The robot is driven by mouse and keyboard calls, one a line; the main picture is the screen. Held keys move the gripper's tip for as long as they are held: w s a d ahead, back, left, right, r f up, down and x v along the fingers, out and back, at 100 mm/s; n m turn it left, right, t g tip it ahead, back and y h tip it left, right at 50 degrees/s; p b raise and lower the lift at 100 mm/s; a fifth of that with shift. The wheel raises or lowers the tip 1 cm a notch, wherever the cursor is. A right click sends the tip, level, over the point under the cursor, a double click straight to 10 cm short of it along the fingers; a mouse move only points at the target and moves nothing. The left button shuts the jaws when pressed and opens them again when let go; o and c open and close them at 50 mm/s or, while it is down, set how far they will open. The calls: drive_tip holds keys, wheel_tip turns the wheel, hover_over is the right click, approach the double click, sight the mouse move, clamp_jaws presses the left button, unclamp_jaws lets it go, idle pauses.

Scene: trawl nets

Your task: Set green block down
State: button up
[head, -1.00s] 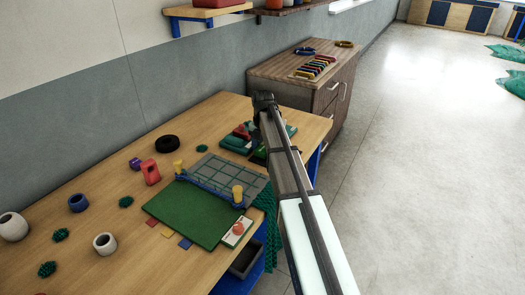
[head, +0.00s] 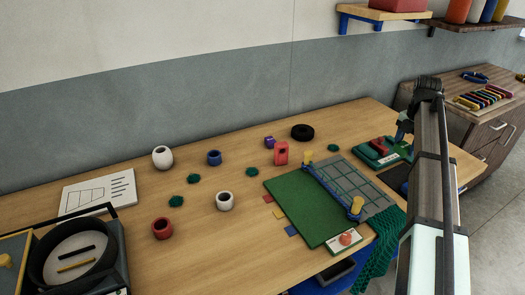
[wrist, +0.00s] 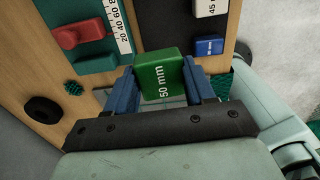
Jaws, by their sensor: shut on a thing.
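The green block (wrist: 160,75), marked "50 mm", is between the two blue fingers of my gripper (wrist: 163,88) in the wrist view. My gripper is shut on it. In the head view my gripper (head: 403,130) is over the far right part of the workbench, beside the green gauge with a red piece (head: 380,146); the block cannot be made out there. In the wrist view the gauge (wrist: 95,62), with its red handle and a ruler scale, lies left of the block. A dark tray (wrist: 165,25) lies beyond the block. How high the block is above the bench I cannot tell.
The dark tray bears a white-labelled block (wrist: 209,7) and a blue block (wrist: 209,46). The bench's left middle has free room.

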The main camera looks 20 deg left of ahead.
drive_tip(key=r, duration=0.4)
drive_tip(key=shift+w+a+r, duration=0.1)
drive_tip(key=shift+w+a, duration=0.05)
drive_tip(key=shift+a, duration=0.15)
drive_tip(key=w+a, duration=0.3)
drive_tip(key=a, duration=1.1)
hover_over(249, 152)
drive_tip(key=shift+g+h, duration=0.3)
wheel_tip(249, 152, down, 5)
drive_tip(key=shift+w+a+r, duration=0.1)
drive_tip(key=shift+f, duration=5.25)
drive_tip(key=shift+f, duration=0.1)
drive_tip(key=o, duration=1.2)
drive_tip(key=shift+c, duration=0.2)
